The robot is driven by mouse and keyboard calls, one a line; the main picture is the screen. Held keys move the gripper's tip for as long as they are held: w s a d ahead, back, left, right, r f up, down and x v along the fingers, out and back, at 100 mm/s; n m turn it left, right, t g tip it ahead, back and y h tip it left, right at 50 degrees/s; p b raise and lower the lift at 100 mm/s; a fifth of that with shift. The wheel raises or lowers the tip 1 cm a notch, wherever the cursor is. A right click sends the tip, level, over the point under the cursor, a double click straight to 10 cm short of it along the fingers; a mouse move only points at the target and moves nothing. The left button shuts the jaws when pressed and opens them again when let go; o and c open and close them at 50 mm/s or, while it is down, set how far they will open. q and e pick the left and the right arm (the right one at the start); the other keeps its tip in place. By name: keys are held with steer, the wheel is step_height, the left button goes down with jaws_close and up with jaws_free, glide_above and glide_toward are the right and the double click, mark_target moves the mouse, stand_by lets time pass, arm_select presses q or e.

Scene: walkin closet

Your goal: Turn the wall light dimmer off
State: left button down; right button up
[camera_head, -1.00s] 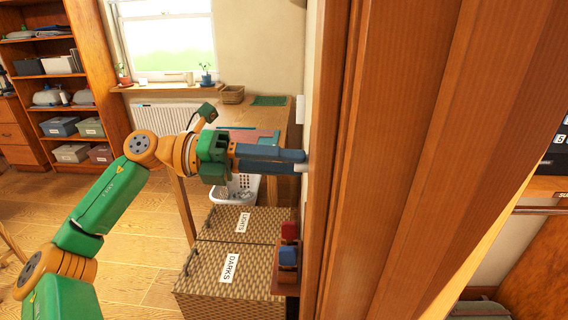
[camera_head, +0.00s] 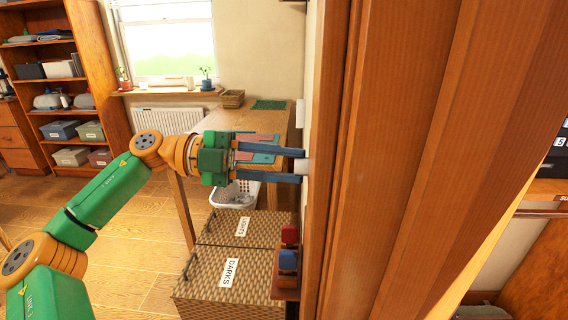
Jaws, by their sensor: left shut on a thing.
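The wall light dimmer (camera_head: 303,166) is a small white piece on the edge-on wall, just left of the wooden door frame. My left gripper (camera_head: 304,166) reaches it from the left. Its two blue fingers lie one above and one below the white piece, shut on it at their tips. The dimmer's face and any marking are hidden by the steep angle. My right gripper is not in view.
The wooden door frame (camera_head: 390,160) stands close on the right. Another white fitting (camera_head: 300,113) sits higher on the wall.

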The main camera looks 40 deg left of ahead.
arm_select(q)
steer(key=shift+n, duration=0.5)
stand_by(0.3)
steer(key=c, duration=0.6)
jaws_free()
steer(key=b+v, duration=0.3)
steer(key=v, duration=0.4)
steer(key=shift+a, duration=0.1)
